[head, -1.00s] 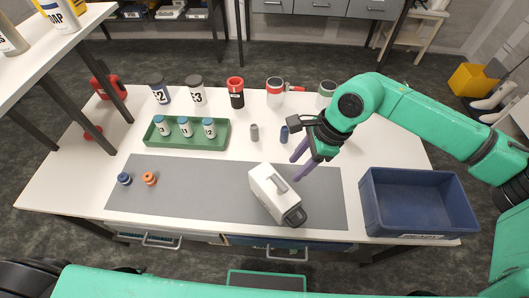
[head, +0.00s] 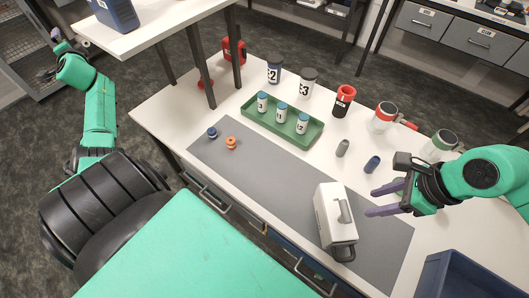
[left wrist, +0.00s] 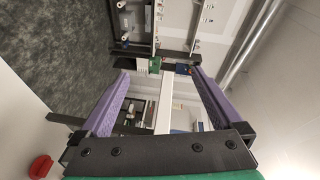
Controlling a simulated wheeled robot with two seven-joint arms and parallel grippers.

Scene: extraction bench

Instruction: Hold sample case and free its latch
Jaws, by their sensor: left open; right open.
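The sample case (head: 331,216) is a white box with a grey handle on top and a dark part, maybe the latch, at its near end. It stands on the grey mat (head: 270,187) on the bench. My right gripper (head: 370,202) is open and empty, with its purple fingers pointing at the case from the right, a small gap apart. My left gripper (head: 60,42) is far off at the upper left, away from the bench. The left wrist view shows its two purple fingers (left wrist: 160,75) spread wide with nothing held between them.
A green tray (head: 256,122) with several small vials stands behind the mat. Labelled jars and a red-topped container (head: 344,100) line the back. A blue bin (head: 455,278) is at the lower right. A raised shelf (head: 150,28) stands at the bench's left end. Small blue and orange rings (head: 231,143) lie on the mat.

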